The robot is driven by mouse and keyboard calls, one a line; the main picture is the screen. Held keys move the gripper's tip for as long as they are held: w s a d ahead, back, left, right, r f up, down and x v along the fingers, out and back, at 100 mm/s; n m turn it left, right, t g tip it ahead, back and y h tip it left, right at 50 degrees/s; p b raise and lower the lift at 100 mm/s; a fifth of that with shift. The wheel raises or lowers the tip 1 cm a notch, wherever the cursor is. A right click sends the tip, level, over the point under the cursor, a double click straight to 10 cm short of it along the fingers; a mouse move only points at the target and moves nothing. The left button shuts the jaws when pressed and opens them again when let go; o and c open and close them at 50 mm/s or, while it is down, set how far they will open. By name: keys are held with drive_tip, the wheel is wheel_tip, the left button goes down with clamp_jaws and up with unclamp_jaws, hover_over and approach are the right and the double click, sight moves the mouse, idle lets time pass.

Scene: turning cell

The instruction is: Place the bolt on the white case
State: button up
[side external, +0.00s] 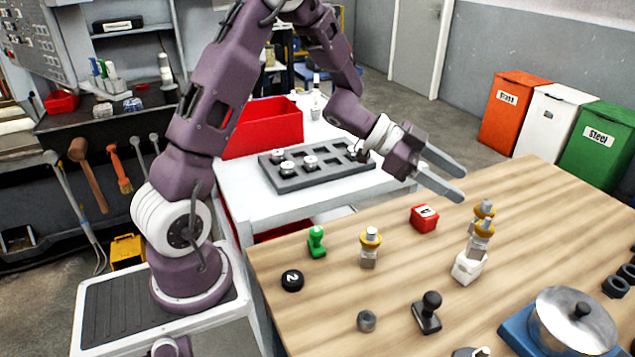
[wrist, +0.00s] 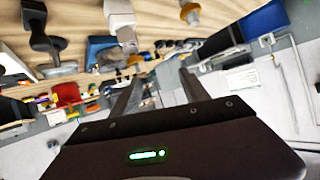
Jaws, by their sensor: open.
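A white case (side external: 467,270) stands on the wooden table, right of centre. A grey bolt-like piece with a gold collar (side external: 480,238) rises directly at its upper edge; I cannot tell whether it sits on the case or behind it. A second such piece (side external: 484,209) shows just behind, and a third (side external: 369,246) stands upright, apart, to the left. I cannot tell which is the task's bolt. My gripper (side external: 452,182) is open and empty above the table's far edge. In the wrist view its fingers (wrist: 152,90) are spread, with a white block (wrist: 120,22) beyond.
A red case (side external: 424,218), green stamp-like piece (side external: 317,241), black puck (side external: 292,280), grey nut-like piece (side external: 366,321) and black stamp-like piece (side external: 427,312) stand on the table (side external: 330,285). A slotted tray (side external: 305,177) lies behind left.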

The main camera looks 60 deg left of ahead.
drive_tip(key=s+a+r+n+t+y, duration=0.25)
drive_tip(key=a+r+n+y, duration=0.2)
drive_tip(key=r+y, duration=0.45)
drive_tip(key=s+a+r+n+y, duration=0.2)
drive_tip(key=s+a+r+n, duration=0.15)
drive_tip(key=s, duration=0.25)
drive_tip(key=s+d+f+n+g+h, duration=0.1)
drive_tip(key=s+d+f+g, duration=0.1)
drive_tip(key=s, duration=0.9)
drive_tip(key=s+d+f+n+g+h, duration=0.1)
drive_tip(key=s+d+g, duration=0.3)
drive_tip(key=s, duration=0.8)
drive_tip(key=shift+s+d+f, duration=0.25)
drive_tip(key=shift+d+f, duration=0.4)
drive_tip(key=shift+d, duration=0.15)
